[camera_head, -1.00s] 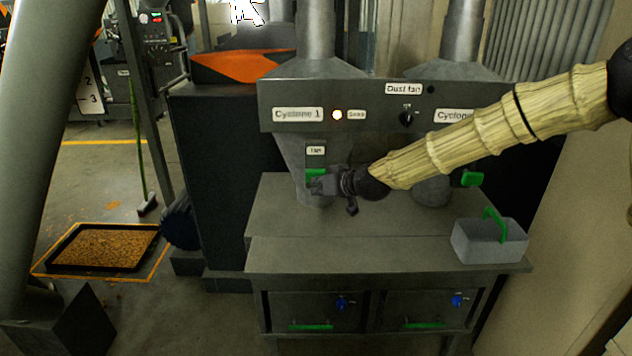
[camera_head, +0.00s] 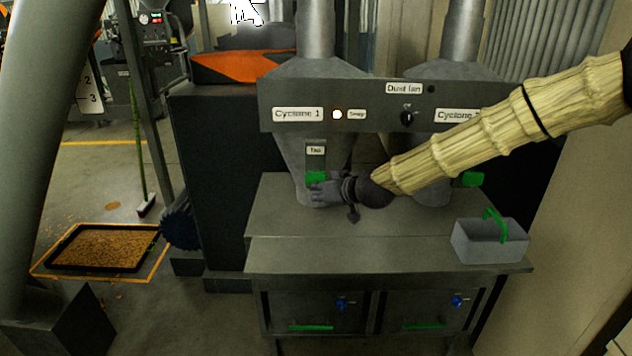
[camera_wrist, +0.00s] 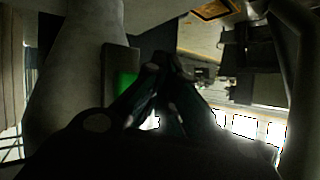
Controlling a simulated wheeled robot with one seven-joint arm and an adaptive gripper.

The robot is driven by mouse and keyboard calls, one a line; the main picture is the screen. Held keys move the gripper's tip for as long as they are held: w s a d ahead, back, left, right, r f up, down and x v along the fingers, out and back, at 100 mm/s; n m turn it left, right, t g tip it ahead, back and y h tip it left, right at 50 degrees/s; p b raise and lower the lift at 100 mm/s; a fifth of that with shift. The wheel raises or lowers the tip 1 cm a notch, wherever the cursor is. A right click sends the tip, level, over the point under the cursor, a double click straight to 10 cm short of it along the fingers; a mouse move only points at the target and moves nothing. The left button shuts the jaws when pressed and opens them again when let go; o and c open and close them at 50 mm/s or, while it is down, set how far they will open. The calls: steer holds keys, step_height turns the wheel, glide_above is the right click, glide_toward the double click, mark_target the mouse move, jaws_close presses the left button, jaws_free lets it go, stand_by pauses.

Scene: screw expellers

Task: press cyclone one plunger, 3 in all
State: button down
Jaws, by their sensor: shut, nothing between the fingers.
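The Cyclone 1 cone (camera_head: 290,158) hangs under the panel on the left, with its name label (camera_head: 298,114) above. Its green plunger (camera_head: 316,178) sits below a small tag label (camera_head: 316,150). In the wrist view the green plunger (camera_wrist: 126,92) lies left of my shut fingers (camera_wrist: 160,62), beside the grey cone (camera_wrist: 75,80).
A lit lamp (camera_head: 337,114) and a dark knob (camera_head: 407,117) are on the panel (camera_head: 380,92). A second green plunger (camera_head: 473,179) is at the Cyclone 2 side. A grey box with a green handle (camera_head: 490,242) stands on the bench (camera_head: 380,255); the bench's middle is clear.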

steer(key=shift+s, duration=2.55)
steer(key=s+m+t+y+b, duration=0.1)
steer(key=m+y+b, duration=0.1)
steer(key=s+m+t+y+b, duration=0.1)
steer(key=m+t+y+b, duration=0.1)
steer(key=m+b, duration=0.1)
steer(key=s+a+m+t+y+b, duration=0.1)
steer(key=m+t+y+b, duration=0.1)
steer(key=shift+s+f+m+y, duration=0.1)
steer(key=shift+s+m+y, duration=0.2)
steer(key=shift+s+y, duration=0.1)
stand_by(0.4)
